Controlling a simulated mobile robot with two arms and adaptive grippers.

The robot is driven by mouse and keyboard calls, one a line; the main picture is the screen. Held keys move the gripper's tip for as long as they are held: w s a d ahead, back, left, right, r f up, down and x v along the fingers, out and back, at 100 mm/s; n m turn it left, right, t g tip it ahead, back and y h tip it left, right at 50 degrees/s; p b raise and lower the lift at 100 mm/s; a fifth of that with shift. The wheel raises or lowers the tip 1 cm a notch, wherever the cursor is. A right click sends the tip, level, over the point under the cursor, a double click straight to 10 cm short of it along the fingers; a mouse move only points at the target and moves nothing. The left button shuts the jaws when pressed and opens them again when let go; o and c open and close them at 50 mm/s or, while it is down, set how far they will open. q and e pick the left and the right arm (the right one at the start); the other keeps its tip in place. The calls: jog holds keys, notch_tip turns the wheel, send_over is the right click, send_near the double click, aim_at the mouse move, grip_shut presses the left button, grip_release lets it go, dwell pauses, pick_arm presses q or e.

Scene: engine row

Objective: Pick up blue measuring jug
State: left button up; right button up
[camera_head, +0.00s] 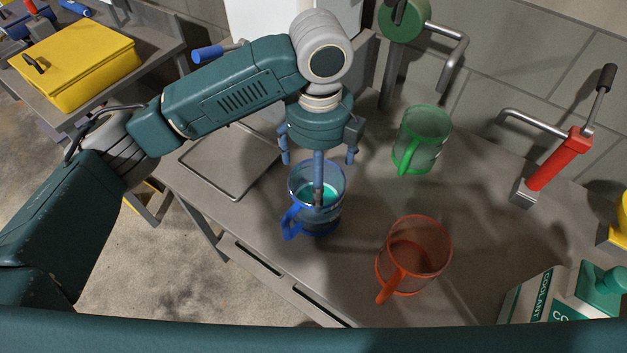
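The blue measuring jug (325,222) stands upright on the grey bench. It is see-through, holds some teal liquid, and its handle points to the lower left. My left gripper (319,165) is right above the jug, pointing down, with its outer fingers spread wide apart. A middle finger-like part overlaps the jug's opening; I cannot tell whether it is inside or touches the jug. My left gripper holds nothing that I can see. My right gripper is not in view.
A green jug (424,155) stands to the right behind, and an orange jug (425,262) to the lower right. A red hand pump (556,162) and a coolant container (540,297) are farther right.

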aim_at(300, 179)
pick_arm(q)
notch_tip(300, 179, down, 10)
jog(key=p, duration=0.3)
jog(key=shift+s, duration=0.15)
jog(key=shift+f, duration=0.2)
jog(key=shift+c, duration=0.3)
jog(key=c, duration=1.3)
jog(key=shift+r, duration=0.1)
jog(key=c, duration=0.4)
jog(key=shift+o, duration=0.2)
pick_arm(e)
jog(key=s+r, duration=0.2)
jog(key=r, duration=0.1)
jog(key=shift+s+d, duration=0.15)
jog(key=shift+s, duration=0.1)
pick_arm(q)
jog(key=shift+r, duration=0.1)
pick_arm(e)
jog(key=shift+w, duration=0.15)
